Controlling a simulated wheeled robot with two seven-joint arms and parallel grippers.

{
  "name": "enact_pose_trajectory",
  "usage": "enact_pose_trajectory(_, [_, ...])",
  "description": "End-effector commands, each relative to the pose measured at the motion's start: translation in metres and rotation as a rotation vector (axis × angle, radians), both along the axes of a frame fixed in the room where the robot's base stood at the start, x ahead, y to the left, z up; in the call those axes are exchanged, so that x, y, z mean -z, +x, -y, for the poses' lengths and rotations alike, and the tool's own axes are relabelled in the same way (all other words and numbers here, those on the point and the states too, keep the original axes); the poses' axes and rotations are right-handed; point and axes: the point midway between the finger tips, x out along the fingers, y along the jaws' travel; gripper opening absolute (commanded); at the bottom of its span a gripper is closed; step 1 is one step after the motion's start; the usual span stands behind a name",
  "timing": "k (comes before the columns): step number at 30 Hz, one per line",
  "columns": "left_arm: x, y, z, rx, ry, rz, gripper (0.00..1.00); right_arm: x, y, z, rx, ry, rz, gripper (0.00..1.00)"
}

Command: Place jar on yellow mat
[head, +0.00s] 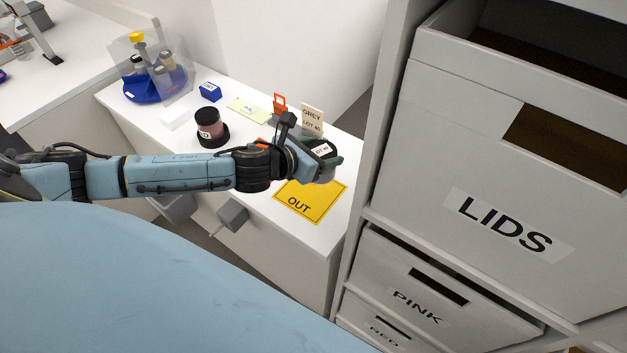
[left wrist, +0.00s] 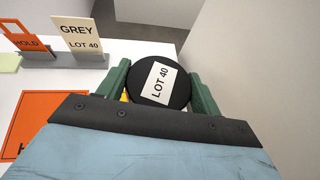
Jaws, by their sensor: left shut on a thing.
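My left gripper (head: 318,163) is shut on a jar (head: 322,148) with a black lid and a white label. In the left wrist view the lid (left wrist: 178,93) reads "LOT 40" and sits between the two green fingers (left wrist: 160,84). The yellow mat (head: 318,207), marked "OUT", lies on the white table; the gripper and jar are over its far edge. Only a sliver of yellow shows beside the left finger in the wrist view. I cannot tell whether the jar touches the mat. My right gripper is not in view.
A "GREY LOT 40" card (head: 312,118) and an orange hold tag (head: 280,104) stand behind the gripper. An orange mat (left wrist: 40,122) lies to the left. The shelf with the LIDS bin (head: 480,160) rises close on the right.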

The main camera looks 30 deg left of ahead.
Motion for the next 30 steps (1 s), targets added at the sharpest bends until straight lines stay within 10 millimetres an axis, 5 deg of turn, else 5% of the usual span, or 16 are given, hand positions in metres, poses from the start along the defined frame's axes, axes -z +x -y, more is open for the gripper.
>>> enact_pose_trajectory(6, [0.045,-0.001,0.001,-0.001,-0.003,-0.006,0.38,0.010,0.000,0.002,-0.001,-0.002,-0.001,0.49])
enact_pose_trajectory(18, [0.088,-0.001,0.001,-0.002,-0.003,-0.004,0.38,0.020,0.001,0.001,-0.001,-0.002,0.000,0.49])
enact_pose_trajectory(29, [0.094,-0.001,0.000,0.000,0.000,-0.002,0.38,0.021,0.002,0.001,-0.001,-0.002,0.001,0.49])
enact_pose_trajectory(30, [0.095,-0.001,0.000,0.000,0.000,-0.003,0.66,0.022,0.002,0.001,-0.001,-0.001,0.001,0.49])
